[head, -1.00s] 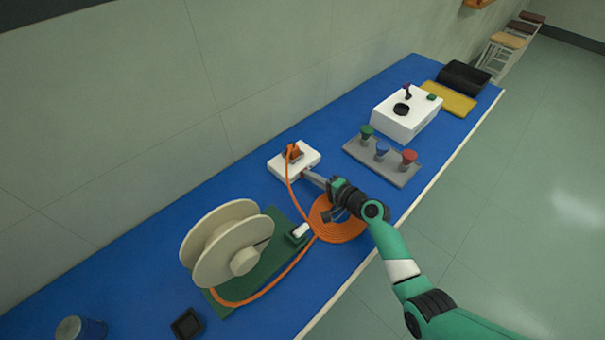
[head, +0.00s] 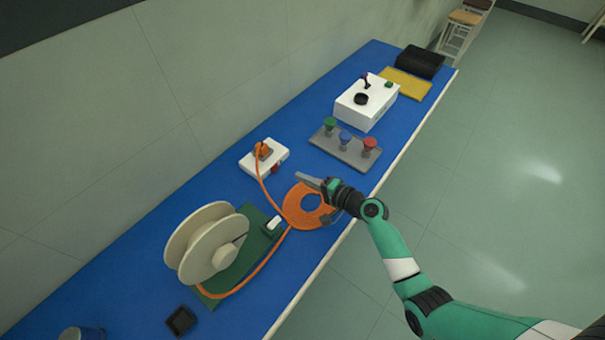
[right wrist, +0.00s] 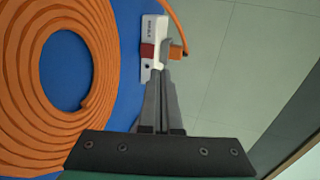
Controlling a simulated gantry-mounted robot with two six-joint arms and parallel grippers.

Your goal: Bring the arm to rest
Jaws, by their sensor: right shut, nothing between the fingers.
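My right gripper (head: 304,179) is shut and empty. In the head view it hangs above the coiled orange cable (head: 296,214), at the coil's upper right, and hides part of it. In the right wrist view the shut fingers (right wrist: 161,78) point towards the white box (right wrist: 149,45), which has a red switch and an orange plug. The same white box (head: 249,159) stands apart from the fingertips in the head view, with the cable plugged into its top. My left gripper does not show.
A cream reel (head: 190,248) stands on a green base at the left. A grey plate with green, blue and red knobs (head: 345,140) lies behind my right gripper. Beyond it stand a white instrument (head: 366,112) and a yellow mat (head: 410,87). The floor on the right is clear.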

